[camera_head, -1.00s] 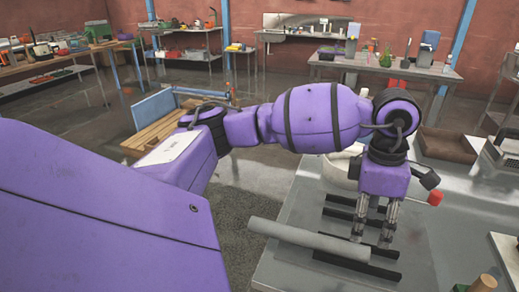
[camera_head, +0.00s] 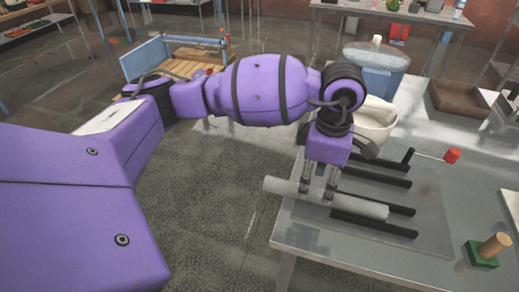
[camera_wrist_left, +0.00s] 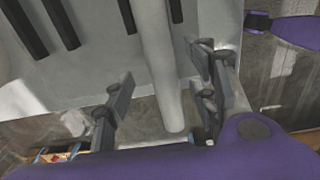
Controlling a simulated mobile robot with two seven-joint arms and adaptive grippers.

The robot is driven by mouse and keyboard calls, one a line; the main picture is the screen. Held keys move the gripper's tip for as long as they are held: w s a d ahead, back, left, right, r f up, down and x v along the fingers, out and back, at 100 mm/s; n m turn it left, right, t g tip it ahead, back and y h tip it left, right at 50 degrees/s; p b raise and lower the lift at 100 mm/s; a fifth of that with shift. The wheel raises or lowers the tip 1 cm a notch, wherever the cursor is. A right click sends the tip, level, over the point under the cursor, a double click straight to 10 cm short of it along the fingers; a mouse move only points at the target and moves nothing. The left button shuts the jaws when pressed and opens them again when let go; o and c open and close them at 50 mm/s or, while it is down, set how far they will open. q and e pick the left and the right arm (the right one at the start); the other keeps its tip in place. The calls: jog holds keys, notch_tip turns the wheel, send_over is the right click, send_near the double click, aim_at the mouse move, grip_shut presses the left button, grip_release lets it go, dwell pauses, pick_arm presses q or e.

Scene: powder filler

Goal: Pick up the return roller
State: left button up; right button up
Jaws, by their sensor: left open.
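The return roller (camera_head: 358,206) is a long light-grey cylinder lying near the table's front left edge, its left end jutting out past the edge. My left gripper (camera_head: 318,196) points down at the roller's left part, its fingers to either side of it. In the left wrist view the roller (camera_wrist_left: 158,60) runs between the two spread fingers, with a gap on each side. The gripper is open and does not hold it. The fingertips hide a little of the roller in the head view. My right gripper is not in view.
Several black bars (camera_head: 376,177) lie parallel on the metal table (camera_head: 330,245). A crank with a red knob (camera_head: 452,156) stands behind them. A green block with a wooden handle (camera_head: 483,253) sits at the front right.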

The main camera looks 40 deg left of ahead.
aim_at(315, 190)
pick_arm(q)
jog(key=shift+s+f, duration=0.1)
jog(key=shift+f, duration=1.8)
jog(key=shift+r, duration=0.15)
grip_shut()
